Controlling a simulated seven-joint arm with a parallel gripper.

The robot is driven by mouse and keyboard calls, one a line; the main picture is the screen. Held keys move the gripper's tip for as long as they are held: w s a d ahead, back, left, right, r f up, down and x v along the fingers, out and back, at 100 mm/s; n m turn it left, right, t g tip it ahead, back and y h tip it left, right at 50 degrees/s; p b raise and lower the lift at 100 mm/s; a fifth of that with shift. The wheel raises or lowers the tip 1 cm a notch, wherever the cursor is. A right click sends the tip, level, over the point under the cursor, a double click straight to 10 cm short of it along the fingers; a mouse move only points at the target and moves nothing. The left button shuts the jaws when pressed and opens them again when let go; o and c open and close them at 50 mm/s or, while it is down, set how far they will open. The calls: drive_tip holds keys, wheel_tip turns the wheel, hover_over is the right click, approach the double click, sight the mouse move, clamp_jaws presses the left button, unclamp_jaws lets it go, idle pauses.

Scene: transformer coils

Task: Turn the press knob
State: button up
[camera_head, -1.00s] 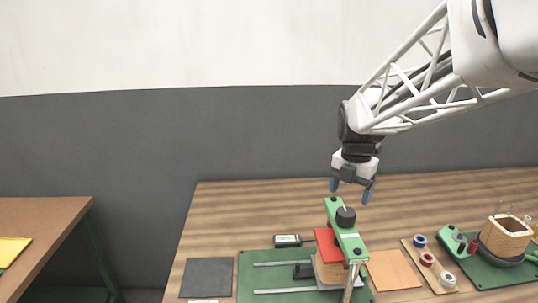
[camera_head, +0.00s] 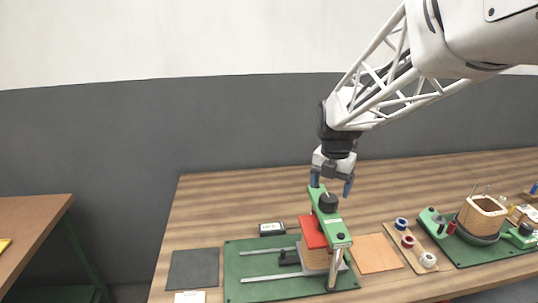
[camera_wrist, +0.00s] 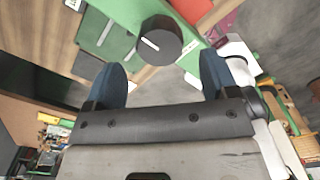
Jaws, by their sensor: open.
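The press knob (camera_head: 328,203) is a dark round knob with a pale line on its top face. It sits on the green arm of the press (camera_head: 334,226), above a red block (camera_head: 313,232). In the wrist view the knob (camera_wrist: 160,41) lies just ahead of the fingers, near the middle of the gap. My gripper (camera_head: 332,186) is open, pointing down, just above the knob. In the wrist view its two blue fingertips (camera_wrist: 161,72) are spread apart with nothing between them.
The press stands on a green base plate (camera_head: 240,274) with metal rails. A dark square mat (camera_head: 193,269) lies to the left, a brown board (camera_head: 375,253) to the right. Further right are spools (camera_head: 408,241) and a wooden coil form (camera_head: 482,215). The table behind is clear.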

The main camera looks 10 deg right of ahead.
sight(329, 197)
drive_tip(key=shift+f, duration=2.4)
drive_tip(key=shift+c, duration=0.3)
drive_tip(key=c, duration=0.9)
drive_tip(key=shift+o, duration=0.2)
drive_tip(key=shift+m, duration=0.4)
